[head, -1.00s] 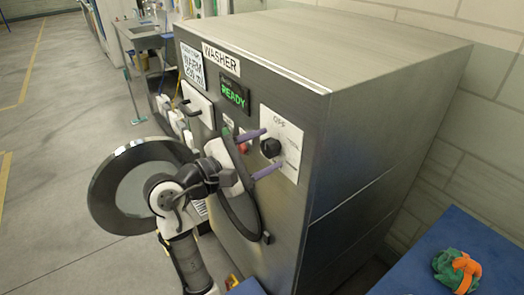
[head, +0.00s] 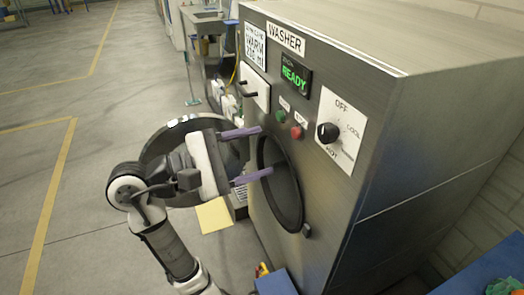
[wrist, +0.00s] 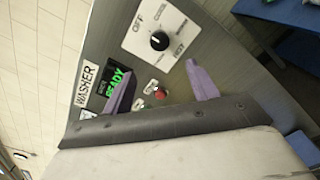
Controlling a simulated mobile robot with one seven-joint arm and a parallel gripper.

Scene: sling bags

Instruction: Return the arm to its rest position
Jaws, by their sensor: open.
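My gripper (head: 252,156) is in front of the washer (head: 370,190), with its two purple fingers spread apart and nothing between them. In the wrist view the fingers of my gripper (wrist: 160,88) show against the washer's front panel. The washer's display (head: 294,77) reads READY in green. Its black dial (head: 328,133) sits on a white plate marked OFF and COOL, apart from my fingers. The round door (head: 165,135) stands swung open behind my arm, which partly hides it. The dark drum opening (head: 284,190) shows to the right of my fingers.
A green button (head: 281,117) and a red button (head: 296,132) sit below the display. A blue surface (head: 490,270) with a green and orange cloth (head: 504,286) is at the lower right. A sink (head: 205,14) stands at the back. Floor at the left is clear.

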